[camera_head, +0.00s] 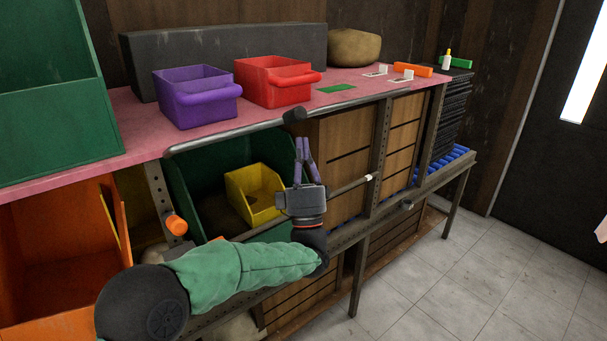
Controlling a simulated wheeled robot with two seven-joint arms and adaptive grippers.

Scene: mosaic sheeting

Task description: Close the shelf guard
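A grey metal rail (228,132) runs along the front edge of the pink tabletop. It looks like the shelf guard, but I cannot tell for sure. A black knob (294,115) sits at the rail. My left gripper (303,139) points up just below this knob, with a narrow gap between its purple fingers. It holds nothing that I can see and appears apart from the knob. A thin bar with a pale end (369,177) shows right of my gripper, in front of the wooden crates. Its left end is hidden behind the gripper. My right gripper is out of view.
A purple bin (196,100) and a red bin (272,85) stand on the pink tabletop (130,113). Below are a green bin (190,190), a yellow bin (255,194) and an orange knob (175,224) on a post. The tiled floor (460,290) at right is clear.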

